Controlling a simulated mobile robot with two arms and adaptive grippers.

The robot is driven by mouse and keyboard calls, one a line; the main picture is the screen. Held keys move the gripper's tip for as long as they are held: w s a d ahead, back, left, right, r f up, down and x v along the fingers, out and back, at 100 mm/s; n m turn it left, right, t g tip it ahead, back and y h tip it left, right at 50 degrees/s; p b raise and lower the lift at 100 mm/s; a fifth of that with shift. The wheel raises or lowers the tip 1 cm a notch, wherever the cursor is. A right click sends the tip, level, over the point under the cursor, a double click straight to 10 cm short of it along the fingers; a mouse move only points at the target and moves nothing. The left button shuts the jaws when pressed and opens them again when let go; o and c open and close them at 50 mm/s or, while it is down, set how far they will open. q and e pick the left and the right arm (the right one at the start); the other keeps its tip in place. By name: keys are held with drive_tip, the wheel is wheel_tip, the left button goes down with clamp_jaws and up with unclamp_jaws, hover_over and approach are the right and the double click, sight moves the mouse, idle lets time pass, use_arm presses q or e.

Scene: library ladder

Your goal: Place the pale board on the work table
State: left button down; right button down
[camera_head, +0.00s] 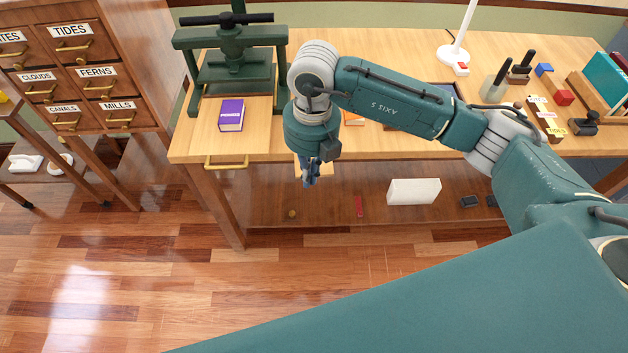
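The work table (270,145) has a light wooden top and runs across the upper middle. My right gripper (311,184) points down just in front of the table's front edge, above the lower shelf. A small pale, light-wood piece (327,169), perhaps the pale board, shows on both sides of the fingers. The gripper and wrist hide most of it, and I cannot tell whether the fingers hold it. My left gripper is not in view.
A green press (232,60) and a purple book (231,115) stand at the table's left. A lamp base (453,55), tools and blocks stand at the right. The lower shelf holds a white block (413,191). A drawer cabinet (85,70) stands left. The front tabletop beside the purple book is clear.

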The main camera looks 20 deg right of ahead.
drive_tip(key=w+d+f+p, duration=0.2)
drive_tip(key=w+f+p, duration=0.1)
drive_tip(key=f, duration=0.6)
drive_tip(key=shift+w+d+f+h, duration=0.2)
drive_tip(key=shift+w+f+h, duration=0.15)
drive_tip(key=shift+w, duration=0.25)
